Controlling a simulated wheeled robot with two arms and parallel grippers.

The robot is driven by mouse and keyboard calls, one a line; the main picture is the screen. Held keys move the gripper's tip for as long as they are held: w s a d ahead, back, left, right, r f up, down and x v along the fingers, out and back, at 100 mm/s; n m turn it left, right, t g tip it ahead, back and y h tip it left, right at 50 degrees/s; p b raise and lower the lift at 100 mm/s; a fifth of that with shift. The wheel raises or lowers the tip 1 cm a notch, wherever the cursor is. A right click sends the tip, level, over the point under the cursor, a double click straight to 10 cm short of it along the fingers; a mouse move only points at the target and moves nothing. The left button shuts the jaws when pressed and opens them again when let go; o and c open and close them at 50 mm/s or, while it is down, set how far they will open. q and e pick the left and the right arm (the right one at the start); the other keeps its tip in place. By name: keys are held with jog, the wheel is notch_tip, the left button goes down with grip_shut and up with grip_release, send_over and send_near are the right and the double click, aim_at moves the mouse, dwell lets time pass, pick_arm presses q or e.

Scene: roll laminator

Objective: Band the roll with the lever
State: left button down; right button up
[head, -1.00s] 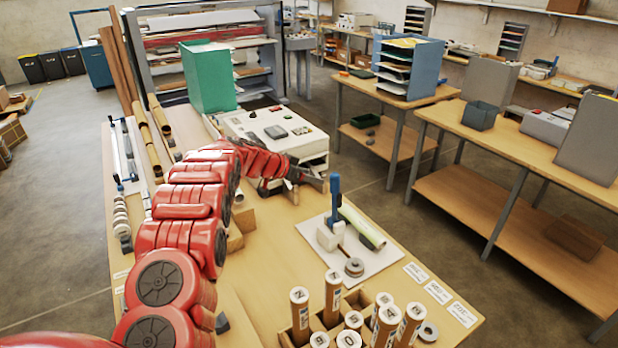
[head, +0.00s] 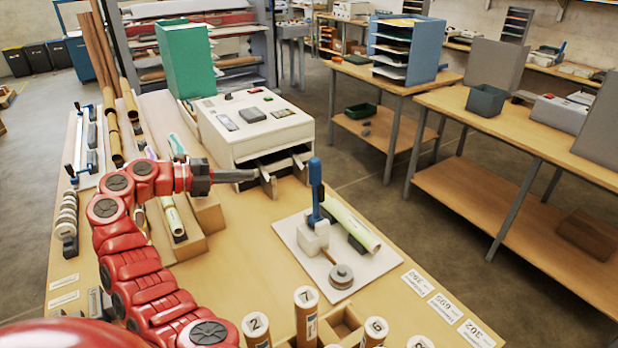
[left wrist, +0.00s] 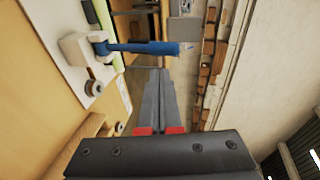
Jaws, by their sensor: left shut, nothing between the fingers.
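A blue lever (head: 316,185) stands upright on a white block (head: 312,238) on a pale board (head: 372,266). The pale green roll (head: 350,222) lies on the board beside the lever, partly behind it. A grey disc-shaped part (head: 341,277) sits in front of the block. My left gripper (head: 254,175) is shut and empty, left of the lever's top and apart from it. In the left wrist view, the blue lever (left wrist: 145,47) lies past my gripper's fingertips (left wrist: 152,72), and the roll (left wrist: 99,25) shows at upper left. My right gripper is not in view.
The white laminator (head: 258,125) stands just behind my left gripper. Several numbered tubes (head: 306,312) stand at the front of the table. A strip of bare wood (head: 240,260) lies left of the board. Printed labels (head: 446,311) line the right edge.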

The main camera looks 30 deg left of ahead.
pick_arm(q)
jog(key=m, duration=0.1)
jog(key=p, duration=0.7)
send_over(316, 191)
jog(key=s+a, duration=0.3)
jog(key=a, duration=0.1)
notch_tip(316, 191, down, 3)
jog(key=shift+s+d+f+g, duration=0.1)
jog(key=shift+g, duration=0.2)
